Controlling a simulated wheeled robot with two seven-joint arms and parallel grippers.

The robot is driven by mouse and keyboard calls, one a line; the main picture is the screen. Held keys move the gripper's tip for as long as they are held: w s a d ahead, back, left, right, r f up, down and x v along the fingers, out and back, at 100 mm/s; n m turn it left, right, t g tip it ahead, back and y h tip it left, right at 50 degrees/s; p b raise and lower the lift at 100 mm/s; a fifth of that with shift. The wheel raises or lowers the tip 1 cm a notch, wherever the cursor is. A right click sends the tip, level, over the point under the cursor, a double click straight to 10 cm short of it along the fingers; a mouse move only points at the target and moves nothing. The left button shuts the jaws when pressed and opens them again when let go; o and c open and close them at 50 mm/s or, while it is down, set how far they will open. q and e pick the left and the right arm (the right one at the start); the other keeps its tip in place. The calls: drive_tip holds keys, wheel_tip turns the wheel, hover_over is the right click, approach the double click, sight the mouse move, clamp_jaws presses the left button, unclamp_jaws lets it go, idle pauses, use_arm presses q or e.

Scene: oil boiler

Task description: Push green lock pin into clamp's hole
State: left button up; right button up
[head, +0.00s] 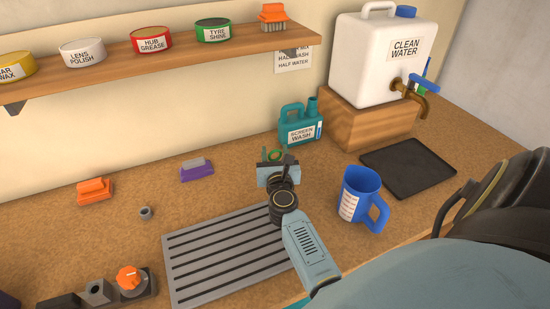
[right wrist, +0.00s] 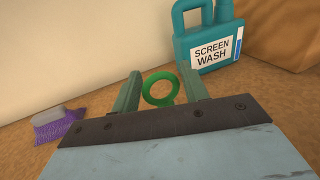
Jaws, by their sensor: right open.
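A green ring, which looks like the head of the lock pin, shows between the fingers of my right gripper (right wrist: 160,92) in the right wrist view. The green lock pin (right wrist: 160,77) has visible gaps to the fingers on both sides; its lower part is hidden by the gripper body. In the head view the green ring (head: 282,153) shows just beyond my right gripper (head: 273,163), which is open. I cannot tell which piece is the clamp; a dark fixture (head: 142,291) with an orange knob (head: 130,278) stands at the lower left. My left gripper is out of view.
A teal screen wash jug (head: 298,128) stands behind my right gripper. A blue measuring jug (head: 358,193) and a black tray (head: 408,167) lie to its right, a slotted grey tray (head: 215,262) to its left. Purple (head: 197,171) and orange (head: 95,190) brushes lie farther left.

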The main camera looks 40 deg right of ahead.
clamp_jaws()
drive_tip(key=shift+r, duration=0.1)
wheel_tip(320, 180, up, 10)
drive_tip(key=p, duration=0.8)
